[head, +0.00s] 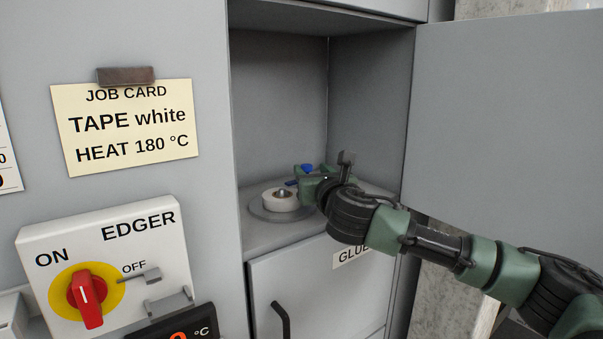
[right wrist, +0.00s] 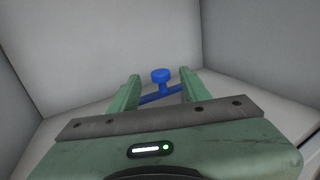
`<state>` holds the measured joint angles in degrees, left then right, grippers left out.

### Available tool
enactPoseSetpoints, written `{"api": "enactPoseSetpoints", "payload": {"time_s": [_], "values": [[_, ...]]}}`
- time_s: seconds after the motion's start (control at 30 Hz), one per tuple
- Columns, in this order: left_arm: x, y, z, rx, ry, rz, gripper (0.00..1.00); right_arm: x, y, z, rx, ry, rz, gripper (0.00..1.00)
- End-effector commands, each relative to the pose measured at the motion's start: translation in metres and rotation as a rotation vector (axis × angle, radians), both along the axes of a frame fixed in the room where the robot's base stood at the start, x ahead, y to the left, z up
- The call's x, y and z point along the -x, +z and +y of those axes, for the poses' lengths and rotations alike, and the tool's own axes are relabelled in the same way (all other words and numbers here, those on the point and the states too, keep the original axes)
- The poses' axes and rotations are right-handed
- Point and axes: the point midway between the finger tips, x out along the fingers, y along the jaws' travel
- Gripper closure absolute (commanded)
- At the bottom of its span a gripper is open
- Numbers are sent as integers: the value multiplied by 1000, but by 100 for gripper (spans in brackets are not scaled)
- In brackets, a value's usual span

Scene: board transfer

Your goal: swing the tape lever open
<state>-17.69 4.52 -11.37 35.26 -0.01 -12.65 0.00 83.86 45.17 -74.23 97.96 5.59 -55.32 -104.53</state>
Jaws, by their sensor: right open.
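The tape lever (head: 307,167) is blue, with a round knob on a thin bar. It shows inside the open compartment, mostly hidden behind my right gripper (head: 307,178). In the right wrist view the lever's knob (right wrist: 160,75) stands between the two green fingers of my right gripper (right wrist: 160,88), a little beyond their tips. The jaws are open, and I see no clear contact with the lever. A white tape roll (head: 281,199) lies on a grey round plate (head: 262,211) left of the gripper. My left gripper is not in view.
The compartment door (head: 505,110) stands open at the right. The compartment's side walls are close around my right arm. Below is a GLUE door (head: 310,290) with a black handle. At left are the EDGER switch panel (head: 105,265) and a job card (head: 128,125) reading TAPE white.

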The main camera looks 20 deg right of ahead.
Motion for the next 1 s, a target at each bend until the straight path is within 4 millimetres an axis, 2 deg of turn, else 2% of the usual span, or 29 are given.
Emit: {"api": "enactPoseSetpoints", "payload": {"time_s": [0.03,0.17,0.33,0.6,1.0], "values": [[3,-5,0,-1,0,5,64,-1,-5,0,0,0,0,53],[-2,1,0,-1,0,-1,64,-12,-3,0,-1,-1,1,53],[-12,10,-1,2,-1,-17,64,-38,-1,-1,-1,-1,1,53],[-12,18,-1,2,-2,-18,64,-70,-3,-3,-1,0,1,53],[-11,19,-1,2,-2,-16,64,-78,-4,-3,-1,1,0,53]]}}
